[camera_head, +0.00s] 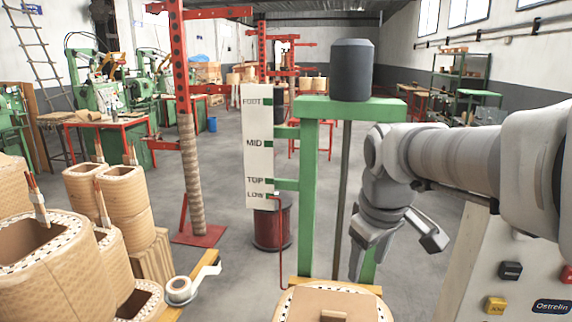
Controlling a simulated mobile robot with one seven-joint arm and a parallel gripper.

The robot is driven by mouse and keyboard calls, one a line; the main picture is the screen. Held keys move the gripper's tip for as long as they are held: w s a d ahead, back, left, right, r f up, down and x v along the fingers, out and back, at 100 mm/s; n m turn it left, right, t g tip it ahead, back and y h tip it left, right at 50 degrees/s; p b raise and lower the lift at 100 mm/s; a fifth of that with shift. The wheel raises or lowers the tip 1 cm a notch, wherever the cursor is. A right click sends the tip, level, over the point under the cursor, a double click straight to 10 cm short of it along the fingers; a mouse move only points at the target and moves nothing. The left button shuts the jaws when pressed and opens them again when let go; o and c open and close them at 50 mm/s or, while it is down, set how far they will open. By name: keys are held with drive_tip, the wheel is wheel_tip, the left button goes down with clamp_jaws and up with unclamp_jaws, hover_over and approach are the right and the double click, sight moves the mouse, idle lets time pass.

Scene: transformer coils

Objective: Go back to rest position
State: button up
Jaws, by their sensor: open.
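My gripper (398,255) hangs at the end of my arm, right of the middle of the head view. Its two fingers are spread well apart, one pointing down and one out to the right. Nothing shows between them. It is in front of the lower part of the green stand (311,200) and above and to the right of a coil (345,305) at the bottom edge. My arm comes in from the right side.
A white board (257,150) marked FOOT, MID, TOP and LOW stands left of the green stand. A dark cylinder (352,70) tops the stand. Several coils (45,270) crowd the left, near a tape roll (179,289). A button panel (520,270) is at right.

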drive_tip(key=s+m+t+p, duration=0.1)
drive_tip(key=s+m, duration=0.5)
drive_tip(key=s, duration=0.8)
drive_tip(key=shift+s+f+t+p, duration=0.2)
drive_tip(key=shift+f+t+p, duration=0.15)
drive_tip(key=shift+t, duration=0.25)
idle(0.3)
